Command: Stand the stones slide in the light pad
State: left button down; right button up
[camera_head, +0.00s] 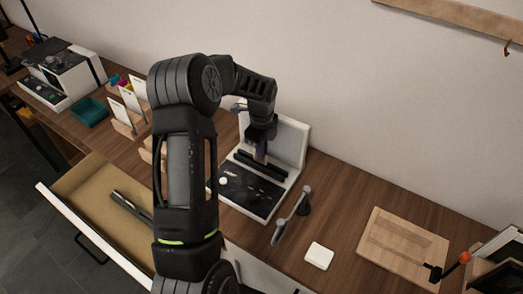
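The light pad appears to be the white-framed stand (291,135) with a pale grey upright panel and a dark, speckled lower face. A black slotted bar (270,168) lies across it, at the foot of the panel. My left gripper (261,153) points down just above this bar. A small greyish-purple piece shows at its fingertips; I cannot tell whether it is a slide or part of the fingers, nor whether the fingers are shut. I cannot pick out the stones slide for sure. My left arm hides the left edge of the stand. My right gripper is not in view.
White cards (131,99) stand in wooden holders, beside a teal tray (90,112). An open drawer (83,191) juts out at the left front. A grey bar handle (290,216), a white square block (319,256) and a wooden board (402,245) are to the right.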

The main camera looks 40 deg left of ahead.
pick_arm(q)
jog(key=shift+f+b, duration=0.5)
jog(key=shift+f, duration=0.5)
jog(key=c, duration=1.6)
grip_release()
jog(key=shift+o, duration=0.2)
jog(key=shift+r+p, duration=1)
jog(key=shift+r, duration=3.5)
